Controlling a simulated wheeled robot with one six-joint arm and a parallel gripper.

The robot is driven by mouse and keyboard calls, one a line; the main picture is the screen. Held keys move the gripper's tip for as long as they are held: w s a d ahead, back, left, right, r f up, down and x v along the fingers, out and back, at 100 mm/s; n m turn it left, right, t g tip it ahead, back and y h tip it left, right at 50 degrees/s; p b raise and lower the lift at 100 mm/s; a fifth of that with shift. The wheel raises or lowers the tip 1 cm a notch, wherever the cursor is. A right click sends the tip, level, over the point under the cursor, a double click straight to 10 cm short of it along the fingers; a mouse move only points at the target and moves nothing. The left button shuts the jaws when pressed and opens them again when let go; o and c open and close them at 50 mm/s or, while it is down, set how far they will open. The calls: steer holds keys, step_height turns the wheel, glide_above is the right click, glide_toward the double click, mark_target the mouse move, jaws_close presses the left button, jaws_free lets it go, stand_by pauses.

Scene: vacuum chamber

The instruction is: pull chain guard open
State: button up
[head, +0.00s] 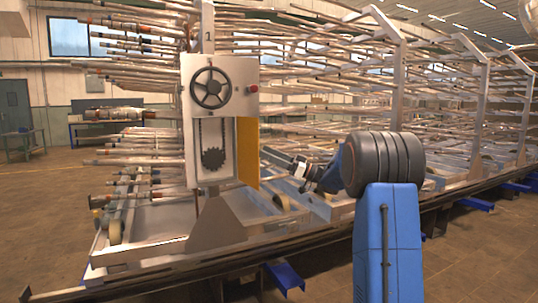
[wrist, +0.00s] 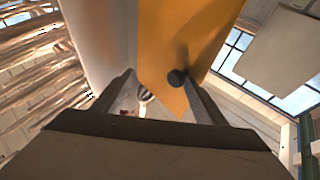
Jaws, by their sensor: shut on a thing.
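The yellow chain guard (head: 248,153) stands swung out at the right side of the pale drive housing (head: 222,80). The housing's front opening shows a dark chain and a toothed sprocket (head: 214,159). My gripper (head: 276,154) reaches in from the right, at the guard's far side. In the wrist view the yellow guard (wrist: 186,35) rises between and beyond the fingers of my gripper (wrist: 157,78). A dark round knob (wrist: 178,77) on the guard sits by the right fingertip. The gripper is shut on the guard; the exact contact is partly hidden.
A handwheel (head: 210,88) and a red button (head: 252,89) are on the housing above the opening. Long racks of pale rods (head: 330,50) stand behind and to the right. A metal base rail (head: 150,268) runs along the floor. Open floor (head: 45,215) lies at the left.

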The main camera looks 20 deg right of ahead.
steer(key=shift+w+d+f, duration=0.1)
steer(key=shift+f, duration=0.15)
steer(key=shift+c, duration=0.2)
steer(key=shift+d+f, duration=0.1)
steer(key=shift+d, duration=0.1)
steer(key=shift+c, duration=0.6)
steer(key=v, duration=1.6)
steer(key=shift+s+d, duration=0.3)
steer(key=shift+s, duration=0.2)
